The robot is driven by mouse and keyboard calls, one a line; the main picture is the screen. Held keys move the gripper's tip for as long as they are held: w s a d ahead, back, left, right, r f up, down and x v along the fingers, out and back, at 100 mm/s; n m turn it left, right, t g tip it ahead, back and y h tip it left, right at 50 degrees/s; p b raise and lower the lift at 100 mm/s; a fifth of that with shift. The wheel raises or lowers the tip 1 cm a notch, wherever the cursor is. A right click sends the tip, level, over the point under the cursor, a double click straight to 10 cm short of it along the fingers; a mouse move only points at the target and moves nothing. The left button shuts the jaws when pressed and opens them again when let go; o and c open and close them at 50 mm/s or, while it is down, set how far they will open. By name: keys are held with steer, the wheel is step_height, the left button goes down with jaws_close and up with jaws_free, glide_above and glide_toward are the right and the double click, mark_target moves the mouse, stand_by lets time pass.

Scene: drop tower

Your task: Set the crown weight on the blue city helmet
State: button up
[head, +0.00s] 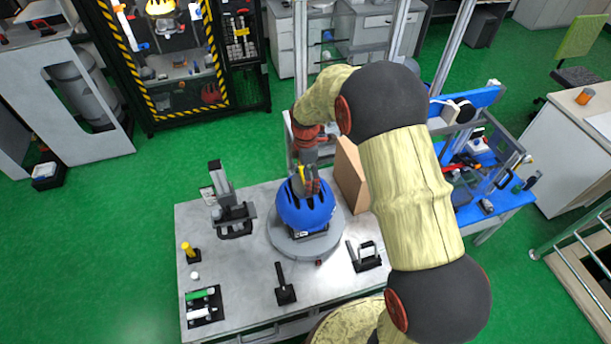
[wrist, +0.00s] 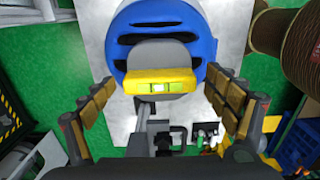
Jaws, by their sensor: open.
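The blue city helmet (head: 303,210) sits on a round grey turntable (head: 275,238) on the metal table; its vented shell also fills the top of the wrist view (wrist: 172,20). A grey rounded piece with a yellow bar and green level vial, which looks like the crown weight (wrist: 160,82), lies over the helmet's top. It appears to rest on the shell, but its underside is hidden. My gripper (head: 306,178) is right above the helmet. In the wrist view my gripper (wrist: 158,88) is open, one finger on each side of the yellow bar, with gaps on both sides.
A grey clamp-like stand (head: 233,212) is left of the helmet and a brown angled board (head: 350,175) stands behind right. A black-based bracket (head: 366,256), a small black tool (head: 285,288) and a tray with green and white rods (head: 203,305) lie on the table (head: 240,290).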

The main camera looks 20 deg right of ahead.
step_height(320, 180, up, 12)
stand_by(0.6)
steer(key=s+m, duration=0.1)
steer(key=m, duration=0.1)
steer(key=s+f+m, duration=0.1)
steer(key=m, duration=0.1)
steer(key=s+m, duration=0.1)
steer(key=m, duration=0.1)
steer(key=shift+s+f+m+g, duration=0.3)
steer(key=shift+s+f, duration=0.05)
steer(key=shift+s, duration=0.05)
steer(key=s+m+t+b, duration=0.6)
steer(key=s+m+b, duration=0.5)
steer(key=s+b, duration=0.7)
steer(key=s+r, duration=0.1)
steer(key=s, duration=0.7)
steer(key=shift+s, duration=0.15)
